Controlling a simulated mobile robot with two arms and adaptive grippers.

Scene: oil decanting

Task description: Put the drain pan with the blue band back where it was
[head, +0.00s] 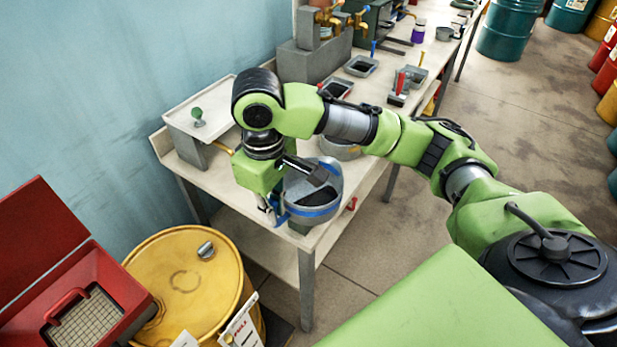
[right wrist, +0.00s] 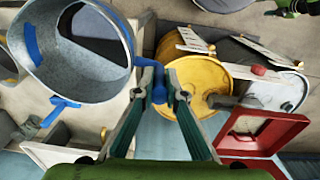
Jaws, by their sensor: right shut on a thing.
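The drain pan with the blue band (head: 318,212) is a round grey metal pan over the near end of the workbench (head: 312,238). My right gripper (head: 275,212) is at its left side, partly hidden by my arm. In the right wrist view its fingers (right wrist: 160,88) are shut on the pan's blue handle (right wrist: 158,74). The pan (right wrist: 112,75) shows open side up there, with dark contents or shadow inside. I cannot tell whether its base touches the bench. My left gripper is not in view.
Another grey pan (head: 341,152) stands just behind, partly hidden by my arm. A raised pale tray (head: 215,95) with a green knob is at the wall side. Dark-filled trays (head: 361,66) stand farther back. A yellow drum (head: 185,280) and an open red box (head: 110,318) stand below left.

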